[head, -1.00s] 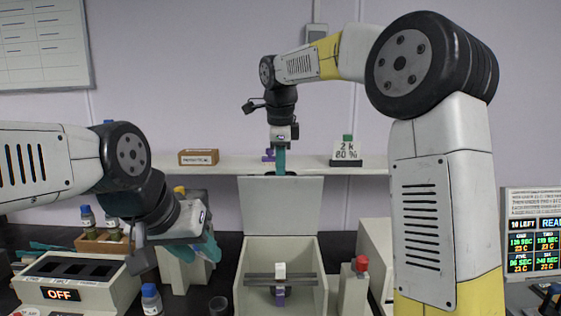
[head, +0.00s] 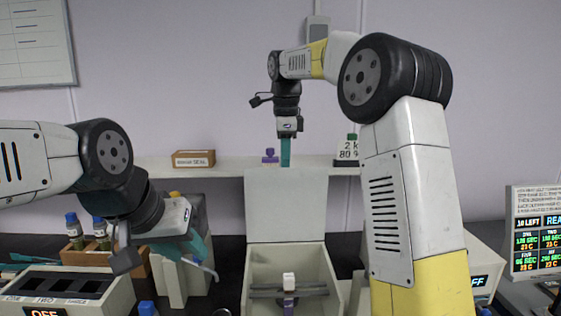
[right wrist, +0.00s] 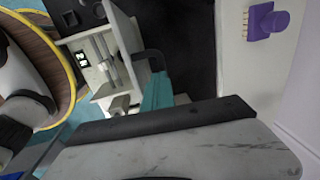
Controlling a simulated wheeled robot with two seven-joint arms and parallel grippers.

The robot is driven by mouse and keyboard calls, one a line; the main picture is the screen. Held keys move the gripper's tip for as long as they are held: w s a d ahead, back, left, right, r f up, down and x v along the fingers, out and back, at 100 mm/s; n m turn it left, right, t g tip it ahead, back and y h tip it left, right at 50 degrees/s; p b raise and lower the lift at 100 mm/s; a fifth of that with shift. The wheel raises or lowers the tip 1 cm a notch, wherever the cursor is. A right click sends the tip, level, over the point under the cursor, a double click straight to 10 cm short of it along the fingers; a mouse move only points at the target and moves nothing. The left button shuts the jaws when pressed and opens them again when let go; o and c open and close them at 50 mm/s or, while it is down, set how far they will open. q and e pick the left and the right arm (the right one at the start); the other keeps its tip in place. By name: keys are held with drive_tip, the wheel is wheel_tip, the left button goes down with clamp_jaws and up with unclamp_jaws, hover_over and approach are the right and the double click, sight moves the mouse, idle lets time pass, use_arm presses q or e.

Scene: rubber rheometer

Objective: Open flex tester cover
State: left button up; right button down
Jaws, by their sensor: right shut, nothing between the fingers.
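The flex tester is a pale box (head: 247,290) with its cover (head: 286,205) standing upright at the back, so the inside shows. Inside are grey bars (head: 265,288) and a small white and purple block (head: 289,283). My right gripper (head: 286,153) is shut and empty, pointing down just above the cover's top edge; I cannot tell whether it touches. Its teal fingers also show in the right wrist view (right wrist: 157,92). My left gripper (head: 196,258) is left of the box, teal fingers angled down; its opening is unclear.
A device reading OFF (head: 65,293) stands at lower left. A rack with bottles (head: 75,257) is behind it. A screen (head: 538,240) is at far right.

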drive_tip(key=shift+w+f, duration=0.15)
drive_tip(key=shift+w, duration=0.7)
drive_tip(key=r, duration=0.7)
drive_tip(key=shift+s, duration=0.4)
drive_tip(key=s+d+n+t+y, duration=0.1)
drive_tip(key=s+d+n, duration=0.35)
drive_tip(key=s, duration=0.25)
drive_tip(key=s+d+n+t, duration=0.1)
drive_tip(key=s+d+n, duration=0.2)
drive_tip(key=s+n, duration=0.3)
drive_tip(key=s+d+f+n+t+y, duration=0.1)
drive_tip(key=s+f+n+t, duration=0.1)
drive_tip(key=s+f+n, duration=0.6)
drive_tip(key=s+f, duration=0.5)
drive_tip(key=s, duration=0.3)
drive_tip(key=shift+s+d+f+t, duration=0.25)
drive_tip(key=shift+d+f+t, duration=0.05)
drive_tip(key=shift+f+t, duration=0.1)
